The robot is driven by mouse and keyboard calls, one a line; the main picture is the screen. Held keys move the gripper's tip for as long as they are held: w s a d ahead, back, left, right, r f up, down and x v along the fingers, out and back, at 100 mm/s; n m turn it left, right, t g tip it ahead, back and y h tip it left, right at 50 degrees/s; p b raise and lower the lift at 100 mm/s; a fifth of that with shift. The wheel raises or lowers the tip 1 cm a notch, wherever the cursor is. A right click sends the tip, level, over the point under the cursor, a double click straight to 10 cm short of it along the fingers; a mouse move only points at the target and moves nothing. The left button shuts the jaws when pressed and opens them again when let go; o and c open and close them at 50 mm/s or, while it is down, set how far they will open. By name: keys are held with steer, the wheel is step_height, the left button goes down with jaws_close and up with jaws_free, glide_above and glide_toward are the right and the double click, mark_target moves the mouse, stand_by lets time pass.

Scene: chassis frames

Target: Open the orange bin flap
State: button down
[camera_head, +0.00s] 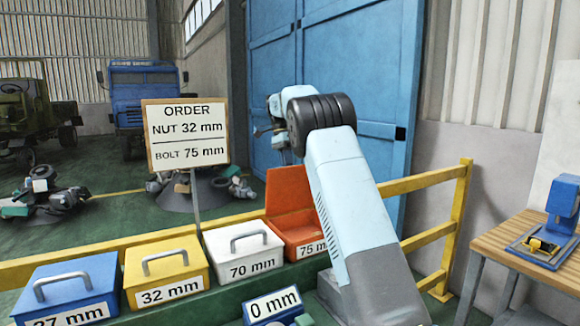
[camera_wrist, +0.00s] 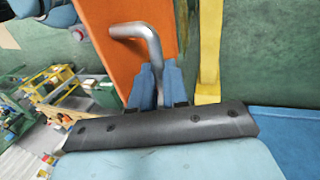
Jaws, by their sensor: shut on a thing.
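The orange bin (camera_head: 303,247), labelled 75 mm, stands at the right end of the bin row in the head view. Its orange flap (camera_head: 288,188) is raised, tilted up at the back, and part of the bin's inside shows. My arm hides the bin's right side. In the wrist view the flap (camera_wrist: 140,62) fills the upper middle, with its bent metal handle (camera_wrist: 135,30) on it. My gripper (camera_wrist: 157,70) is shut on the end of this handle, between its blue fingers. The exact grip is partly hidden by the fingers.
White 70 mm (camera_head: 243,250), yellow 32 mm (camera_head: 166,270) and blue 27 mm (camera_head: 70,288) bins stand left of it, lids shut. A yellow rail (camera_head: 435,235) runs behind. An order sign (camera_head: 187,134) stands behind the bins. A wooden table (camera_head: 520,245) is at right.

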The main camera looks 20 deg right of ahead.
steer(key=shift+w+f, duration=0.25)
stand_by(0.4)
steer(key=c, duration=1.1)
jaws_free()
steer(key=shift+w+r, duration=0.1)
steer(key=shift+r, duration=0.15)
steer(key=shift+s+a+r, duration=0.1)
steer(key=shift+s+r, duration=2)
steer(key=shift+s, duration=0.25)
steer(key=shift+s+d+r, duration=0.1)
steer(key=shift+s+r, duration=2)
steer(key=shift+s, duration=0.2)
steer(key=shift+s+a+r, duration=0.1)
steer(key=shift+s+r, duration=2)
steer(key=shift+s, duration=0.25)
